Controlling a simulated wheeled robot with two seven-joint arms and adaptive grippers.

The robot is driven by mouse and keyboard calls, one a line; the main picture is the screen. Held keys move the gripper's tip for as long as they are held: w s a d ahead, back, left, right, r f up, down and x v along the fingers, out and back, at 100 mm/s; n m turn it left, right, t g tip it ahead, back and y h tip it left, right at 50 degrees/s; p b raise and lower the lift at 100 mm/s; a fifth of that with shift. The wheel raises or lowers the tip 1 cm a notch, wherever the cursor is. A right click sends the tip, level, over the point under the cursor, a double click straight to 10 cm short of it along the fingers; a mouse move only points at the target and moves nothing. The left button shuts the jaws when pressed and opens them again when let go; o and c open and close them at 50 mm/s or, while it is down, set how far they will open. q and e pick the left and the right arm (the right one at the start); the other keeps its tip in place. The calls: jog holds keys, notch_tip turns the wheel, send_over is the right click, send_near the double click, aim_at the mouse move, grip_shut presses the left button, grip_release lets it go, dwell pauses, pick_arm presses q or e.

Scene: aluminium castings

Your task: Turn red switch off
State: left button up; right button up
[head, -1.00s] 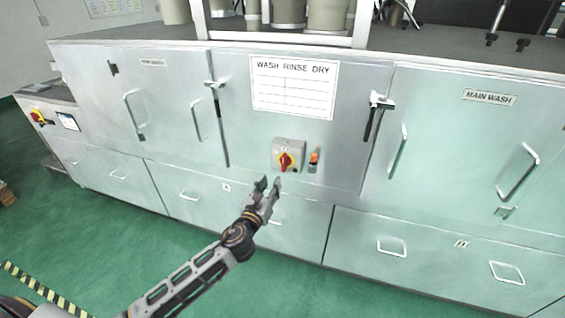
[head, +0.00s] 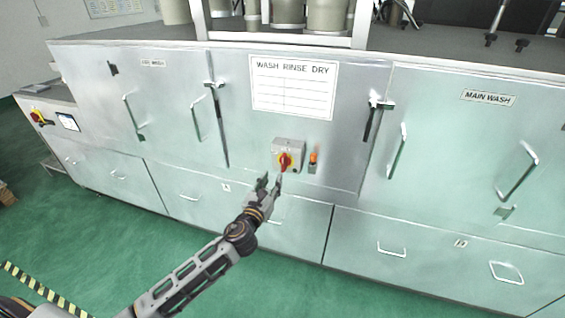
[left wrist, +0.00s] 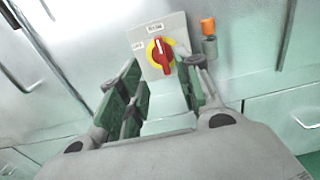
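The red switch (head: 285,160) is a red rotary knob on a yellow disc, set on a grey box (head: 296,146) on the front of the washing machine. In the left wrist view the red knob (left wrist: 160,54) shows between the fingers, with its pointer close to upright. My left gripper (head: 271,182) is open just below and left of the switch. In the left wrist view its fingers (left wrist: 158,88) stand apart with nothing between them, and the knob lies beyond them. I cannot tell whether a fingertip touches the box. My right gripper is not in view.
An orange-topped fitting (head: 313,160) sits just right of the switch box, also in the left wrist view (left wrist: 208,27). Door handles (head: 397,150) and a latch (head: 377,110) stick out from the panels. Another red and yellow switch (head: 38,117) is at far left. Green floor lies in front.

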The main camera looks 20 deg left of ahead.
aim_at(283, 161)
pick_arm(q)
jog(key=w, duration=0.6)
jog(key=shift+w+d+r+p, duration=0.1)
jog(key=shift+w+p, duration=0.2)
jog(key=shift+w, duration=1.65)
jog(key=shift+w+d, duration=0.1)
jog(key=shift+w, duration=1.05)
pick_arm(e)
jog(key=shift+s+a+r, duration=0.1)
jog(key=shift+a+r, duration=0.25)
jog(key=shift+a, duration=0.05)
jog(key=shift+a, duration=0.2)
pick_arm(q)
grip_shut()
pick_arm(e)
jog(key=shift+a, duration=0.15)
